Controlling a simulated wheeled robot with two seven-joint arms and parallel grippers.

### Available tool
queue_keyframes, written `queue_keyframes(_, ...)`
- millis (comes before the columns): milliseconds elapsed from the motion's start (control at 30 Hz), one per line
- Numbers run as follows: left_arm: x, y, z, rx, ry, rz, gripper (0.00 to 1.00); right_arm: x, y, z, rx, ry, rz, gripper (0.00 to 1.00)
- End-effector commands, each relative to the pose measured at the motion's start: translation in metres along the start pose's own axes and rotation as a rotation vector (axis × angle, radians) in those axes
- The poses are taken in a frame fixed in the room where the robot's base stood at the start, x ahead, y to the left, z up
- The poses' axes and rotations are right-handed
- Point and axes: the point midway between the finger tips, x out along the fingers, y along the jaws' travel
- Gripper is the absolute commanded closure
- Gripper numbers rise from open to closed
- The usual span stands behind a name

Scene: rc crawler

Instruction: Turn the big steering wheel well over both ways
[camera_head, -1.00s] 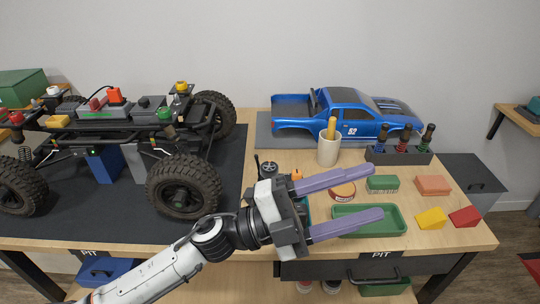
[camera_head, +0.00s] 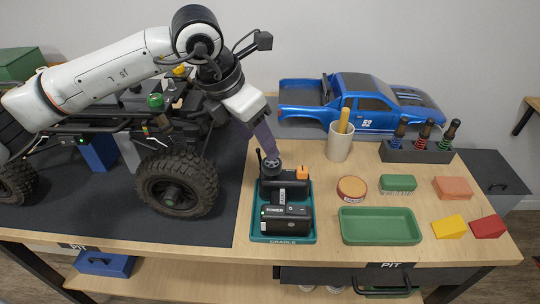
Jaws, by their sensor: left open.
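The transmitter (camera_head: 290,190) sits in the teal cradle (camera_head: 283,239) near the table's front. Its dark steering wheel (camera_head: 272,168) with a light hub shows at its top left, beside a short black antenna. My left gripper (camera_head: 268,153) comes down from above and left, its purple fingers pointing down at the wheel. The fingers overlap one another in this view, and the fingertips are at the wheel's top edge. I cannot tell whether they touch it. The gripper is open. My right gripper is out of view.
The crawler chassis (camera_head: 168,135) stands left on the black mat (camera_head: 215,225), partly behind my left arm. A cup (camera_head: 340,147), blue body shell (camera_head: 365,100), green tray (camera_head: 380,226) and shock stand (camera_head: 415,151) are to the right. Bare wood lies between cup and cradle.

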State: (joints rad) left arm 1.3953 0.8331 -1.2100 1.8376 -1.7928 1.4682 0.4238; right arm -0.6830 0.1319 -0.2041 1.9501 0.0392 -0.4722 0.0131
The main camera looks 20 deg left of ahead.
Motion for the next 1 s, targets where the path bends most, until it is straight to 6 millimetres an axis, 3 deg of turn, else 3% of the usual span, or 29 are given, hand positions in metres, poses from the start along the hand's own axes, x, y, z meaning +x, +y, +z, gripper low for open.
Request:
queue_keyframes(200, 0.043, -0.001, 0.000, 0.000, 0.003, -0.004, 0.45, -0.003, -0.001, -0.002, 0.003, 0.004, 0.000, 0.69)
queue_keyframes(400, 0.070, -0.002, 0.000, 0.000, 0.001, -0.005, 0.45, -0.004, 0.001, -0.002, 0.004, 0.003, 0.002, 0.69)
queue_keyframes(800, 0.081, -0.001, 0.000, 0.001, -0.001, -0.005, 0.45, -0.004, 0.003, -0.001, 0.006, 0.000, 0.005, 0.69)
queue_keyframes(867, 0.081, -0.002, 0.000, 0.001, -0.001, -0.005, 0.52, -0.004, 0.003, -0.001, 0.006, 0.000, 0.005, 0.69)
queue_keyframes(1000, 0.080, -0.002, 0.000, 0.000, -0.001, -0.005, 0.76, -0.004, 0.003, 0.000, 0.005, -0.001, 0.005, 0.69)
